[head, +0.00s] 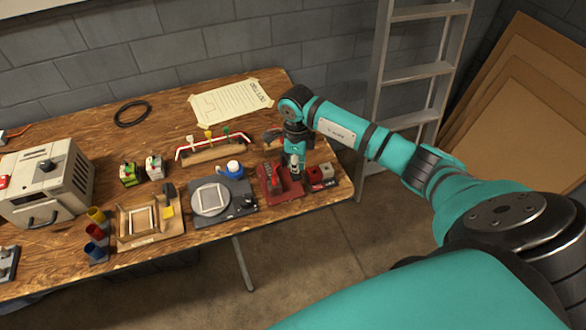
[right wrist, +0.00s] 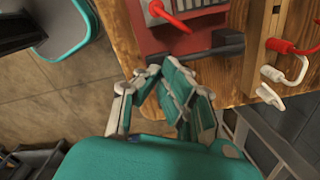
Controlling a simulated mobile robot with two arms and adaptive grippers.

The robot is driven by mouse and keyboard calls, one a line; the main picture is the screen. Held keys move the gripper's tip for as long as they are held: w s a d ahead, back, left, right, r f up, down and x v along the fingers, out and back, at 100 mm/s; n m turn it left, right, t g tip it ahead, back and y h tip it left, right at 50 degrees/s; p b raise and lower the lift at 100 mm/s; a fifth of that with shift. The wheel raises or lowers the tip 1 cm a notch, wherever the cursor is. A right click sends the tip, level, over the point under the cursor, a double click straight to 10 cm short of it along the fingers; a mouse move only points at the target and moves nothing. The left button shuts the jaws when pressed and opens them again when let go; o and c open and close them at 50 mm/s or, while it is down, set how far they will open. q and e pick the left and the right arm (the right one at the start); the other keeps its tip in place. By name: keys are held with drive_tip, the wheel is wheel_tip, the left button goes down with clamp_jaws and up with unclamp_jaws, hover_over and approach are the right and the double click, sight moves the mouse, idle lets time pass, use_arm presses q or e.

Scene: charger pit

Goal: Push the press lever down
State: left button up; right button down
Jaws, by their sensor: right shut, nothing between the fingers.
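The red press (head: 268,181) stands near the right front of the table, and its red base (right wrist: 140,40) fills the top middle of the right wrist view. A dark bar with a thick black grip (right wrist: 229,43), which looks like the press lever, lies across the base's near side. My right gripper (head: 294,168) is over the press in the head view and hides part of it. In the right wrist view its fingers (right wrist: 165,75) are shut and empty, close to the bar's left end. I cannot tell whether they touch it. My left gripper is not in view.
A small red and grey block unit (head: 320,176) stands right of the press by the table edge. A wooden rack (head: 210,151) stands behind. A ladder (head: 416,72) leans beyond the table.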

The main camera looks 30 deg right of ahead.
sight(296, 175)
drive_tip(key=shift+f+b, duration=1.3)
drive_tip(key=shift+f, duration=0.2)
drive_tip(key=shift+s+f+b, duration=0.1)
drive_tip(key=shift+f+b, duration=1)
drive_tip(key=shift+f, duration=0.15)
drive_tip(key=shift+r+p, duration=2.8)
drive_tip(key=shift+r, duration=1.5)
